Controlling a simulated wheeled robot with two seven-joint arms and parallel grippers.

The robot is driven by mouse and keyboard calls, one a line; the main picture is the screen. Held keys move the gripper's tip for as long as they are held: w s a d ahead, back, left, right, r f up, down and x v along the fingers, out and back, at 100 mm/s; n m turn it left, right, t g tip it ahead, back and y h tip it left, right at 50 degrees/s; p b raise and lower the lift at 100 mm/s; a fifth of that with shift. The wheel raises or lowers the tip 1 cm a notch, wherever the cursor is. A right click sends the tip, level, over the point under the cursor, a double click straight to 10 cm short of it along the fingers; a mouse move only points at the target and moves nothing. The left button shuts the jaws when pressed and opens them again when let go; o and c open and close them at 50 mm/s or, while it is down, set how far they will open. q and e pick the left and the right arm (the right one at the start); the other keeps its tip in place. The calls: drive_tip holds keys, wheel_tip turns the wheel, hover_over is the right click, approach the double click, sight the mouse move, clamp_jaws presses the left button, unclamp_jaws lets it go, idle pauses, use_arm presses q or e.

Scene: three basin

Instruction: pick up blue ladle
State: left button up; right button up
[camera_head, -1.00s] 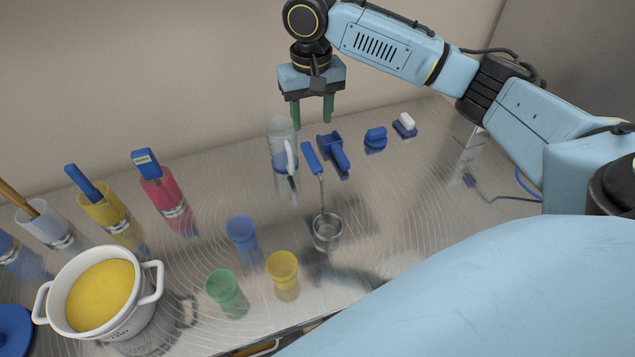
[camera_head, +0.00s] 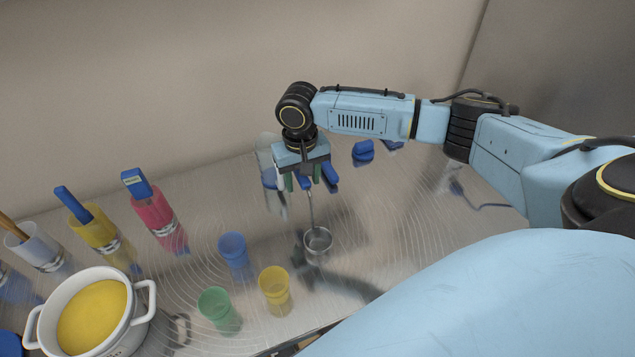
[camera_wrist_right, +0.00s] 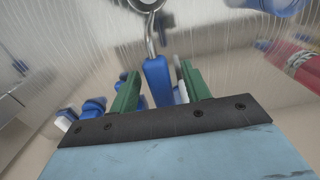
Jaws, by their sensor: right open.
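The blue ladle has a silver bowl (camera_head: 318,240) lying on the metal counter and a thin silver shaft running back to a blue handle. In the head view my right gripper (camera_head: 303,184) is over the handle and mostly hides it. In the right wrist view the blue handle (camera_wrist_right: 158,78) shows between the two green fingers of my right gripper (camera_wrist_right: 160,82). The fingers are open, one on each side of the handle, with gaps. I cannot tell their exact height above it. My left gripper is not in view.
A clear pitcher (camera_head: 267,160) stands close left of my right gripper. A blue tool (camera_head: 330,178) lies close right, and a blue brush (camera_head: 362,151) farther right. Blue (camera_head: 234,252), yellow (camera_head: 274,287) and green (camera_head: 216,308) cups stand in front. A white pot (camera_head: 140,297) is at left.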

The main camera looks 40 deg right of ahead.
clamp_jaws()
drive_tip(key=shift+r, duration=0.1)
wheel_tip(320, 180, up, 10)
drive_tip(key=shift+f+b, duration=0.1)
drive_tip(key=shift+b, duration=0.2)
idle(0.3)
drive_tip(key=c, duration=0.7)
unclamp_jaws()
drive_tip(key=shift+c, duration=0.2)
clamp_jaws()
